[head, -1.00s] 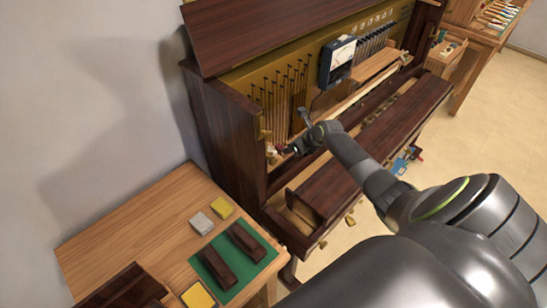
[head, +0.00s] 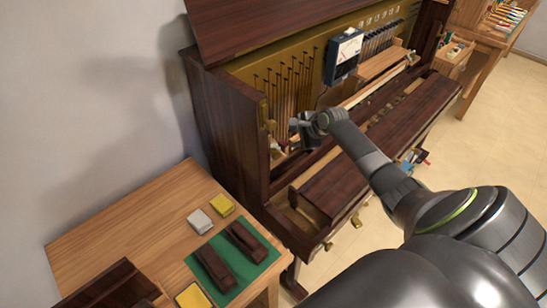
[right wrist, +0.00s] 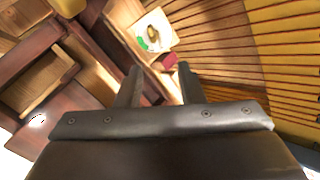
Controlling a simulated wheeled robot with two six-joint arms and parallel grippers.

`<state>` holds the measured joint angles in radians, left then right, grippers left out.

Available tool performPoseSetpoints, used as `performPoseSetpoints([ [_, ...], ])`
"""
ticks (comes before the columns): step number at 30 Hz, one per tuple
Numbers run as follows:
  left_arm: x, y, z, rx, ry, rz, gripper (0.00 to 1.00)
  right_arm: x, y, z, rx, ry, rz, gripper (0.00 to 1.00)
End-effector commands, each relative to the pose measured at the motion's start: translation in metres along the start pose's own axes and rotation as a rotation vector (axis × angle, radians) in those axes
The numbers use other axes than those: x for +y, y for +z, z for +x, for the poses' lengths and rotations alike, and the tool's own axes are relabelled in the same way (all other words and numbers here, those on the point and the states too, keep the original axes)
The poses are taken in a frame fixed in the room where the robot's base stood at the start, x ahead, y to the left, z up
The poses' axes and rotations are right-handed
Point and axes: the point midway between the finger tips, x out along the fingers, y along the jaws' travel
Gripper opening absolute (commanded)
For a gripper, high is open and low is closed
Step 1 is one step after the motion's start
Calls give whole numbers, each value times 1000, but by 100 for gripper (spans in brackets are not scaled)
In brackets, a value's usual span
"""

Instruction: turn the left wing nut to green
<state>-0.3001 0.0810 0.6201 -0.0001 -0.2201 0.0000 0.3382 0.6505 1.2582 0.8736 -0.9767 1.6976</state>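A brass wing nut (right wrist: 153,32) sits on a white plate (right wrist: 163,20) with a green mark (right wrist: 142,43) in the right wrist view. It lies beyond my fingertips, and I cannot tell its exact angle. A small dark red piece (right wrist: 170,61) lies between the plate and my fingers. My right gripper (right wrist: 160,72) is open, with nothing between its fingers. In the head view the right gripper (head: 298,132) is at the left end of the open piano (head: 228,125), and the wing nut is too small to make out. My left gripper is not in view.
A meter (head: 343,56) hangs on the piano's string frame, right of my gripper. A wooden table (head: 110,235) at lower left bears a green mat (head: 257,272) with dark blocks, and yellow and grey pads. The piano's dark side wall stands left of the gripper.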

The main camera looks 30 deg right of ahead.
Motion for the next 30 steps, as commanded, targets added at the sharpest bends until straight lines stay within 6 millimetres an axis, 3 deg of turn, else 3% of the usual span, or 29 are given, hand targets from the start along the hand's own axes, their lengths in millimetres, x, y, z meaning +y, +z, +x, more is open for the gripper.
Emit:
performPoseSetpoints([
  [1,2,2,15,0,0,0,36,2,-3,6,-1,-3,-109,35],
  [30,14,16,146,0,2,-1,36,3,-1,22,1,-2,-2317,35],
])
